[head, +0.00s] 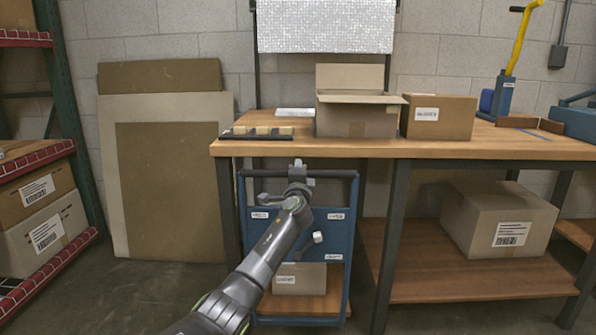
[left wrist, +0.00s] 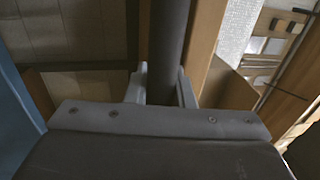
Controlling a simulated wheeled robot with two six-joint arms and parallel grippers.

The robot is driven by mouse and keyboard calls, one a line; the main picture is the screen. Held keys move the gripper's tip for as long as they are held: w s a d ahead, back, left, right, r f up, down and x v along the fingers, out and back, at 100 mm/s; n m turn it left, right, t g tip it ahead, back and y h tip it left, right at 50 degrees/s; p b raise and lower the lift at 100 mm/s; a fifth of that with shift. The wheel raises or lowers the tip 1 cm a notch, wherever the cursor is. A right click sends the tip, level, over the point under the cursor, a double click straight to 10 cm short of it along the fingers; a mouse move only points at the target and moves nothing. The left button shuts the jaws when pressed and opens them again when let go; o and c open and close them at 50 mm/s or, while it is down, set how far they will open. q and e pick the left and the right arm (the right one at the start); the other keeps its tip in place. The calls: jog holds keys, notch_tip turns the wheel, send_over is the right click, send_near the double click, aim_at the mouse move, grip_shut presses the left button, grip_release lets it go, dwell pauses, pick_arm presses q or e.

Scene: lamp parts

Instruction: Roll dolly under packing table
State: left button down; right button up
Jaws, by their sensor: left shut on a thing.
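The dolly (head: 258,232) is a blue upright cart with a dark handle bar along its top and a wooden bottom deck. In the head view it stands below the left part of the packing table (head: 480,147), between the table's left and middle legs. How far it reaches beneath the tabletop I cannot tell. My left gripper (head: 298,170) is shut on the dolly's handle bar, just below the tabletop's front edge. In the left wrist view the dark bar (left wrist: 167,45) runs between the two fingers. My right gripper is not in view.
A carton (head: 300,279) sits on the dolly's deck. An open box (head: 357,118) and a closed box (head: 438,116) stand on the table. A large carton (head: 500,220) sits on the lower shelf at right. Flat panels (head: 170,190) lean on the wall; a rack (head: 45,155) stands far left.

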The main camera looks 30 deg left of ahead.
pick_arm(q)
jog(key=shift+r, duration=0.25)
jog(key=c, duration=1.7)
grip_release()
jog(key=o, duration=0.4)
jog(key=shift+w+a, duration=0.1)
jog(key=shift+w, duration=0.05)
jog(key=shift+o, duration=0.2)
jog(key=shift+r, duration=0.1)
